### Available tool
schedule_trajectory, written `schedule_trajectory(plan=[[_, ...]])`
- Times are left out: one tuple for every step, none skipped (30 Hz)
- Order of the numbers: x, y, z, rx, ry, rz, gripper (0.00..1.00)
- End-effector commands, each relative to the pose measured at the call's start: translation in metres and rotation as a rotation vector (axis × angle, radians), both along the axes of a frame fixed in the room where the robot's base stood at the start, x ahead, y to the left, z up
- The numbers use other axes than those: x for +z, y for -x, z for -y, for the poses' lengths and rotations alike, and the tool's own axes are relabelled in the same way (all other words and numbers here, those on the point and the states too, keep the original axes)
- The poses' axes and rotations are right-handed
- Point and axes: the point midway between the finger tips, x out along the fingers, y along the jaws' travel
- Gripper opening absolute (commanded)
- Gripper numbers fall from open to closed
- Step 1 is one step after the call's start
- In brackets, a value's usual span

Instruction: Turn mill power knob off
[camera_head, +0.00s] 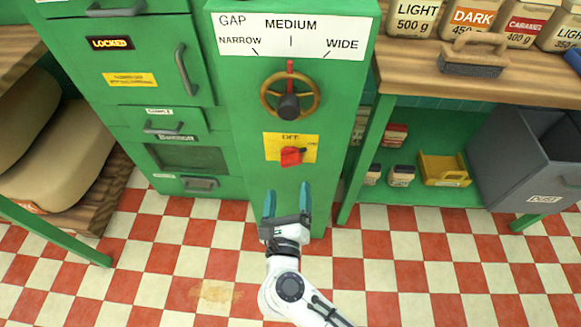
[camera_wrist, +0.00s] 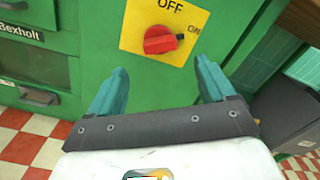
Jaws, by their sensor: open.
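The red mill power knob (camera_head: 290,157) sits on a yellow plate (camera_head: 271,145) on the front of the green mill. It also shows in the wrist view (camera_wrist: 160,41), with OFF printed above it and ON to its right. My gripper (camera_head: 287,195) is open and empty, just below the knob in the head view. In the wrist view its two teal fingers (camera_wrist: 161,76) are spread below the knob, one to each side, and apart from it.
Above the plate is a brass handwheel (camera_head: 290,97) with a dark hub, under a GAP scale (camera_head: 291,37). Green drawers with handles (camera_head: 187,70) stand to the left. A wooden bench (camera_head: 420,82) with bags and a brush is at right, above a grey bin (camera_head: 525,150). Checkered floor lies open in front.

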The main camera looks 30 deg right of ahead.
Motion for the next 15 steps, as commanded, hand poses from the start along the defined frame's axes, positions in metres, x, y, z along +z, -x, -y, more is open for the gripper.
schedule_trajectory(plan=[[0.000,-0.009,0.005,-0.003,0.000,0.002,0.83],[-0.001,-0.014,0.008,-0.002,0.001,0.002,0.83],[-0.001,-0.020,0.012,-0.003,0.001,0.003,0.83],[0.000,-0.025,0.014,-0.002,0.000,0.004,0.83],[0.000,-0.030,0.017,-0.002,0.001,0.003,0.83],[-0.001,-0.036,0.021,-0.002,0.002,0.002,0.83],[-0.001,-0.041,0.023,-0.001,0.001,0.002,0.83],[-0.001,-0.045,0.026,-0.002,0.000,0.003,0.83],[0.000,-0.050,0.030,-0.003,0.001,0.002,0.83],[0.000,-0.054,0.032,-0.002,0.002,0.003,0.83],[0.000,-0.058,0.033,-0.001,0.002,0.002,0.83],[-0.001,-0.061,0.035,-0.001,0.002,0.001,0.83],[-0.001,-0.064,0.037,-0.001,0.002,0.001,0.83],[0.000,-0.066,0.038,-0.001,0.002,0.001,0.83],[0.000,-0.069,0.040,0.000,0.002,0.001,0.83]])
